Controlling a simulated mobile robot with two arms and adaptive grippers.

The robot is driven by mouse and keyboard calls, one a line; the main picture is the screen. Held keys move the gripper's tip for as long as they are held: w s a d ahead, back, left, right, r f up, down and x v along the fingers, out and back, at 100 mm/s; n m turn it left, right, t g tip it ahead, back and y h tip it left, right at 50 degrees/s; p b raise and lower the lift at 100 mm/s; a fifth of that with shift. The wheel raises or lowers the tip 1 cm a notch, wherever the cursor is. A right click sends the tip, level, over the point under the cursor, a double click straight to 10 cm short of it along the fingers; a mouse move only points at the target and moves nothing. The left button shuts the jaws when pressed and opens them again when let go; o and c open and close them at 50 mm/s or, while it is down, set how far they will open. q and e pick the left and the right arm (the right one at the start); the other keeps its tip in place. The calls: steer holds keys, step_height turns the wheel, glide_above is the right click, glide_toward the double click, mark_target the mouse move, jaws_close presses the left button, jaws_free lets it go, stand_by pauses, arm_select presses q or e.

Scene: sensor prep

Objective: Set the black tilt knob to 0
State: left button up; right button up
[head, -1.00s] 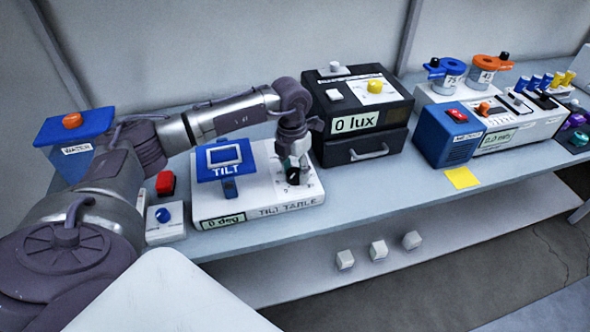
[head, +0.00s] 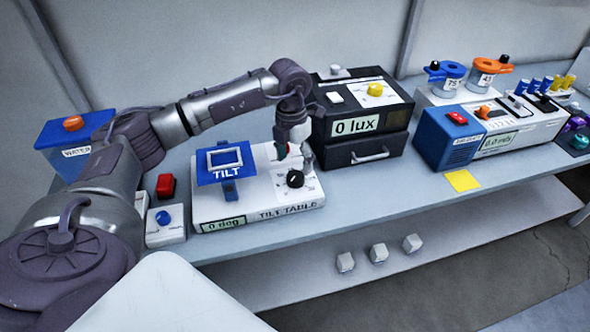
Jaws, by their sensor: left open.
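The black tilt knob (head: 295,179) sits on the right part of the white tilt table (head: 240,206), with dial marks around it. The table's label reads "0 deg" (head: 224,223). The blue tilt plate (head: 222,172), marked TILT, stands on a blue post at the left of the table. My left gripper (head: 294,158) is open and empty, pointing down just above and behind the knob, apart from it. The knob's pointer is too small to read exactly. My right gripper is not in view.
A black box reading "0 lux" (head: 356,127) stands close right of my left gripper. A red button (head: 166,185) and blue knob box (head: 165,220) are left of the tilt table. A blue water container (head: 75,140) stands at far left.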

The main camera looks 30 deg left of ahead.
mark_target(293, 173)
arm_select(q)
step_height(293, 173, up, 8)
steer(key=shift+a+f, duration=0.25)
stand_by(0.4)
